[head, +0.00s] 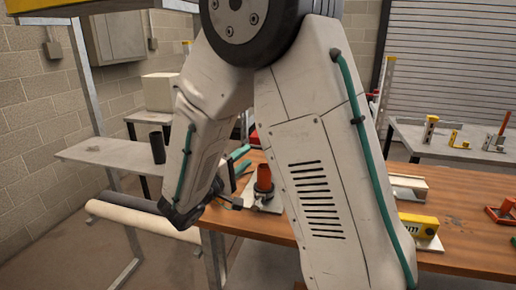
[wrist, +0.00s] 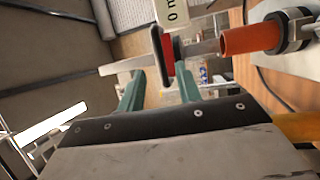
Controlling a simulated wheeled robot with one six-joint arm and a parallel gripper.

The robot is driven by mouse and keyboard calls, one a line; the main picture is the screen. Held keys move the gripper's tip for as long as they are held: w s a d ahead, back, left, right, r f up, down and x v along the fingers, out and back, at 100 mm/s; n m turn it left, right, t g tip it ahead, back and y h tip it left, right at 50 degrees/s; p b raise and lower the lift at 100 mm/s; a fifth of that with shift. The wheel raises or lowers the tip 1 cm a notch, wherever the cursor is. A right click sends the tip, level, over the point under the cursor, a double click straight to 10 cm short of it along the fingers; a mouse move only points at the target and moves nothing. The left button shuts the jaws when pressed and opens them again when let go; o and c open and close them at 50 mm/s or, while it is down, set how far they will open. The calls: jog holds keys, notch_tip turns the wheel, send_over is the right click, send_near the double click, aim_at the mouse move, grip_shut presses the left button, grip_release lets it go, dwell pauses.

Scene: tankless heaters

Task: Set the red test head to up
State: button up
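An orange-red cylinder (head: 264,178) stands in a dark collar on a pale plate on the wooden bench in the head view. It also shows at the upper right of the wrist view (wrist: 252,39), joined to a grey rod. Contact is not clear. In the head view my arm hides part of this area.
A white label (wrist: 171,10) is close beyond the fingers. A yellow device (head: 419,227) and an orange frame (head: 502,210) are on the bench (head: 462,218) to the right. A grey shelf (head: 110,155) with a black cylinder (head: 157,147) stands at left.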

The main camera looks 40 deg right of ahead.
aim_at(258, 147)
jog(key=x, duration=0.7)
grip_shut()
